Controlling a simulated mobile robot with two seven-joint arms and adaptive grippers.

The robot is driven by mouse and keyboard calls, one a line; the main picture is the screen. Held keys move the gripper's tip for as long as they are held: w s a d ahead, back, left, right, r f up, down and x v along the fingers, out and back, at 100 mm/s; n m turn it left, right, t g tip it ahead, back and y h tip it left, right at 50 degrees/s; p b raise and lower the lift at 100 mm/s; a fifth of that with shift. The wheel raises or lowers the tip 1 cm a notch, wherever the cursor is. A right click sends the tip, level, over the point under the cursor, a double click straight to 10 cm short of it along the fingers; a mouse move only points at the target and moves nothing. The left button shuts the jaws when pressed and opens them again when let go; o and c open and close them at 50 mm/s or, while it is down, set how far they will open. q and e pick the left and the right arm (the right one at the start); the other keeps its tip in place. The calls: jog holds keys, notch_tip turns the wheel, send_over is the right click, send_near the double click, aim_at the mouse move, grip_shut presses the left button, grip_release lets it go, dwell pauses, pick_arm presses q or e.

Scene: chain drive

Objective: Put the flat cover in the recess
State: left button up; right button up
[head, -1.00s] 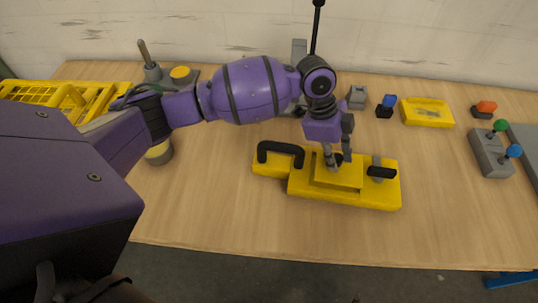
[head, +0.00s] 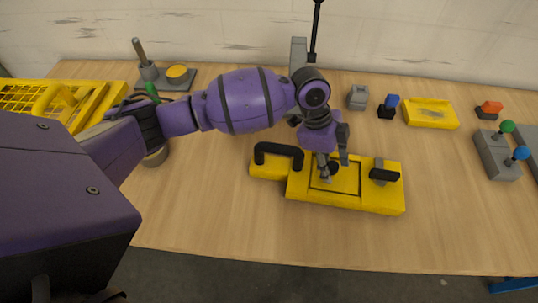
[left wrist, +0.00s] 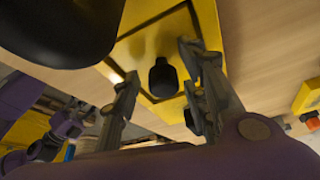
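The flat cover (head: 343,180) is a yellow plate with a black knob (head: 333,166). It lies in the recess of the yellow housing (head: 380,200), looking level with the top, with a thin dark gap around it. In the left wrist view the black knob (left wrist: 163,78) stands up from the cover (left wrist: 150,48). My left gripper (head: 335,169) is over the cover with its fingers spread on either side of the knob. In the left wrist view there is space between the knob and both fingers.
The housing has a black arched handle (head: 279,150) on its left and a black-handled clamp (head: 384,175) close right of the cover. A yellow tray (head: 430,113) and a grey box with two knobs (head: 497,155) are at right. The front table is clear.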

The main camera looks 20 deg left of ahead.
pick_arm(q)
jog(key=shift+r, duration=0.1)
jog(key=v, duration=1.2)
